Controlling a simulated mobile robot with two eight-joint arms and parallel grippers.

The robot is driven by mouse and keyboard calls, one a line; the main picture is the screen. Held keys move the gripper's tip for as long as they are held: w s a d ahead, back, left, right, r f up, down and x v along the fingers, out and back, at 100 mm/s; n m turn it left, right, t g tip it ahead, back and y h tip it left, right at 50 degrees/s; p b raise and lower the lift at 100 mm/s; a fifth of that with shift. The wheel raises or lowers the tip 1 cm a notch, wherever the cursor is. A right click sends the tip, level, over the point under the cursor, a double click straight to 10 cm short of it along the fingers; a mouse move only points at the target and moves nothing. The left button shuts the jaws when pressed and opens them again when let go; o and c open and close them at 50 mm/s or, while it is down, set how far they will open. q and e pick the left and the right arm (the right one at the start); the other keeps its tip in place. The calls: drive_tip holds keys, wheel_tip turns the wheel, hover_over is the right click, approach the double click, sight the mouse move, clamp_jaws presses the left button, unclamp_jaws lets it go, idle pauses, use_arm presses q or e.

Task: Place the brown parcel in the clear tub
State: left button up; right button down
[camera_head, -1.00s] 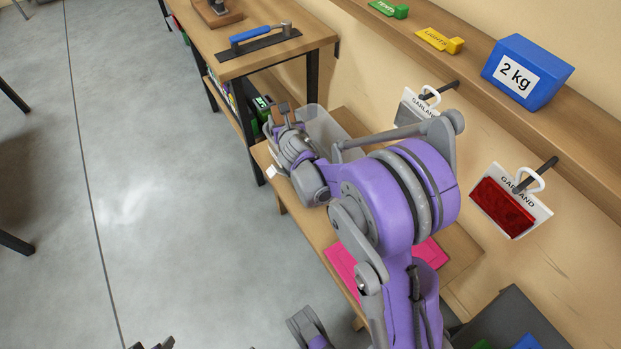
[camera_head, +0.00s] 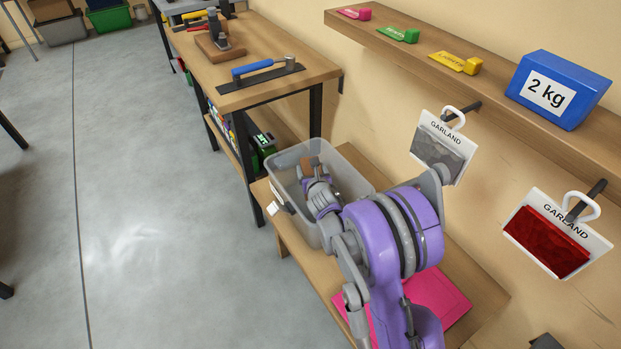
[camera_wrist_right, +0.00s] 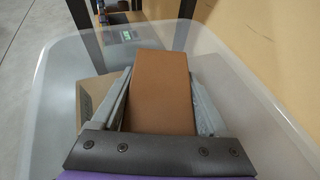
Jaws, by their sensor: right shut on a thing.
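The clear tub (camera_head: 355,179) stands on the low wooden bench against the wall, and its walls surround the view in the right wrist view (camera_wrist_right: 255,110). My right gripper (camera_head: 309,170) reaches over and into the tub's opening. It is shut on the brown parcel (camera_wrist_right: 160,85), which sits between both fingers in the right wrist view. A small brown part of the parcel (camera_head: 306,166) shows at the gripper's tip in the head view. Whether the parcel touches the tub floor cannot be told. My left gripper is not in view.
A pink flat item (camera_head: 440,296) lies on the bench nearer me. A taller table (camera_head: 262,90) with a blue-handled trowel (camera_head: 264,70) stands beyond the tub. A wall shelf (camera_head: 485,90) holds a blue 2 kg box (camera_head: 558,90). Garland packs (camera_head: 548,243) hang below it.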

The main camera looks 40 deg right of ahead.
wheel_tip(320, 180, down, 3)
drive_tip(key=shift+r+b, duration=0.1)
drive_tip(key=shift+b, duration=0.3)
drive_tip(key=shift+f, duration=0.25)
drive_tip(key=shift+a+f, duration=0.1)
drive_tip(key=shift+s+b, duration=0.15)
drive_tip(key=shift+b, duration=0.15)
unclamp_jaws()
drive_tip(key=shift+a+f, duration=0.15)
